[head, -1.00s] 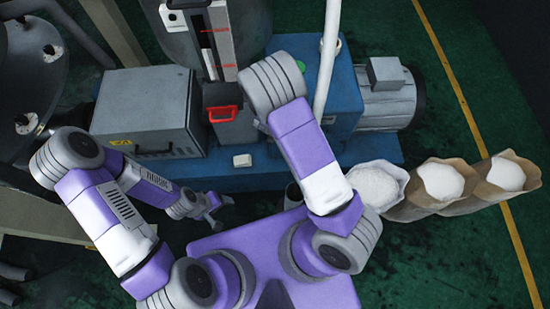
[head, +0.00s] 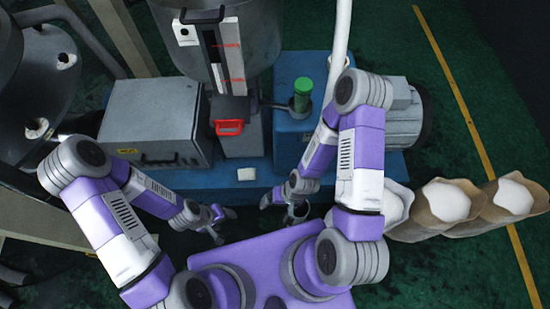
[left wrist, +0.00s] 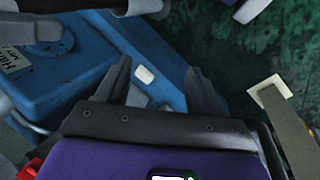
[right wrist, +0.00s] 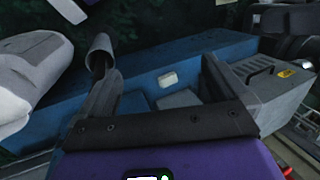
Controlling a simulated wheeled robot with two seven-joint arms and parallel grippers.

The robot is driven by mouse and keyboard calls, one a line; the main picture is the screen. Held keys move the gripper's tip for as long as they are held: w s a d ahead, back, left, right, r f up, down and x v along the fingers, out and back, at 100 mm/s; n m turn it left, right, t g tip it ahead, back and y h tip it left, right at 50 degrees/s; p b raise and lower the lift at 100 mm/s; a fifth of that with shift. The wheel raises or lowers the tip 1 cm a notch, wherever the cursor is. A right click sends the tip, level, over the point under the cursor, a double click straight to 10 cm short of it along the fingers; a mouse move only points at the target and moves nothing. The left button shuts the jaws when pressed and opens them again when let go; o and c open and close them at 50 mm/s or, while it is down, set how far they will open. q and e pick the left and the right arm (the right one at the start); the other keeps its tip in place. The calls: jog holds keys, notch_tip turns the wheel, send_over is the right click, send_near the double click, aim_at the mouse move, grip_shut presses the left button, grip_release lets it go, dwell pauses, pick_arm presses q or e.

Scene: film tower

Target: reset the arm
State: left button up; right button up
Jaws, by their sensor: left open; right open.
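My left gripper (head: 217,222) is open and empty over the floor in front of the blue machine base (head: 300,170). It also shows in the left wrist view (left wrist: 160,82), with nothing between its fingers. My right gripper (head: 283,206) is open, low in front of the same base. In the right wrist view (right wrist: 160,80) nothing sits between its fingers. A grey metal cup (right wrist: 100,47) appears by its left fingertip; I cannot tell whether they touch. Both arms are bent at the elbow, with the forearms pointing inward.
A green-topped cylinder (head: 303,88) stands on a blue block. A red handle (head: 228,127), a grey box (head: 155,120) and a small white block (head: 246,174) are on the machine. Open sacks of white powder (head: 445,202) stand at the right, close to my right arm.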

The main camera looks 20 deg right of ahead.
pick_arm(q)
notch_tip(320, 180, down, 10)
jog(key=b, duration=0.9)
jog(key=shift+b, duration=0.35)
pick_arm(e)
notch_tip(320, 180, down, 10)
pick_arm(q)
jog(key=shift+c, duration=0.2)
pick_arm(e)
jog(key=shift+c, duration=0.2)
